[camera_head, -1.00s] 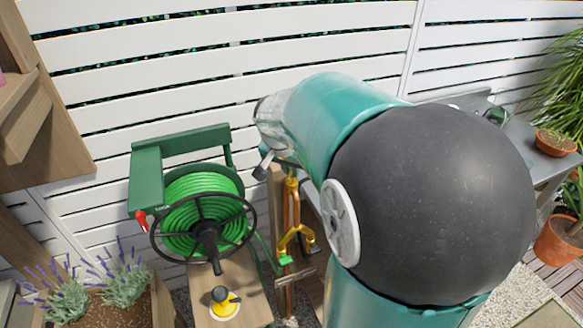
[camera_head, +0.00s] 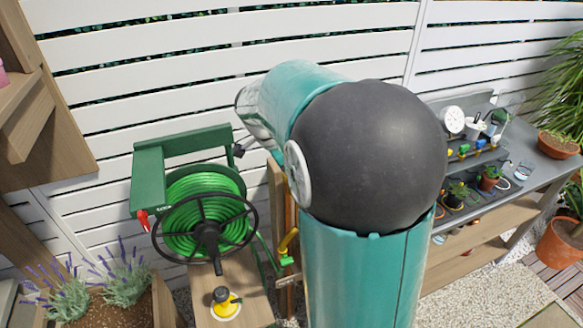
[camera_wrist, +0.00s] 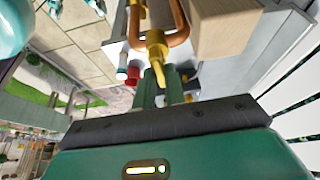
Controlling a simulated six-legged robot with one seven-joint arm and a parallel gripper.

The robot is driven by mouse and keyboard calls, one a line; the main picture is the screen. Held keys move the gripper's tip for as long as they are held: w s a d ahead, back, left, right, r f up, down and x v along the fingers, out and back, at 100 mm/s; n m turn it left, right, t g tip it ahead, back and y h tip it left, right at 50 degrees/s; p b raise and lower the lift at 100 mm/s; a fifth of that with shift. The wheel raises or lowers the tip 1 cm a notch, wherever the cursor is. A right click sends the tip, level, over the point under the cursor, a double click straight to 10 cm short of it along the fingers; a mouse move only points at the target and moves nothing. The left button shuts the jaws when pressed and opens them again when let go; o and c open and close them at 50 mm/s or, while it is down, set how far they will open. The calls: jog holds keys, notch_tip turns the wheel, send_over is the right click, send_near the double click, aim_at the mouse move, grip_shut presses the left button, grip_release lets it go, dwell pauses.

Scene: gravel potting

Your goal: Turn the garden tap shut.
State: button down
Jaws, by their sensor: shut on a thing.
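The garden tap (camera_head: 287,243) is a yellow brass fitting on a copper pipe post, left of my arm in the head view. My arm covers much of it there. It also shows in the wrist view (camera_wrist: 157,44), where its brass body hangs from a bent copper pipe (camera_wrist: 178,18). My gripper (camera_wrist: 160,78) has its two green fingers close together just below the brass body. They are shut on a yellow brass part of the tap, which shows between them. My gripper is hidden behind my arm in the head view. I cannot tell the handle's exact angle.
A green hose reel (camera_head: 203,215) stands just left of the tap. A yellow and black item (camera_head: 222,300) sits on a wooden surface in front. A grey potting bench (camera_head: 535,185) stands at right. The white slatted fence (camera_head: 250,50) closes the back.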

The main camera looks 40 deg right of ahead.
jog(key=shift+m, duration=0.3)
jog(key=c, duration=1.5)
grip_release()
jog(key=shift+o, duration=0.2)
jog(key=v, duration=1.4)
jog(key=shift+w, duration=0.15)
jog(key=s+a+f+n+t+y, duration=0.2)
jog(key=s+a+f+n+t, duration=0.1)
jog(key=s+a+n, duration=0.4)
jog(key=s+a+f+n+t+y, duration=0.2)
jog(key=s+a+n, duration=0.6)
jog(key=n, duration=0.6)
notch_tip(320, 180, down, 2)
jog(key=shift+s+a+f+t, duration=0.1)
jog(key=shift+s+a+t, duration=0.2)
jog(key=shift+s+t, duration=0.6)
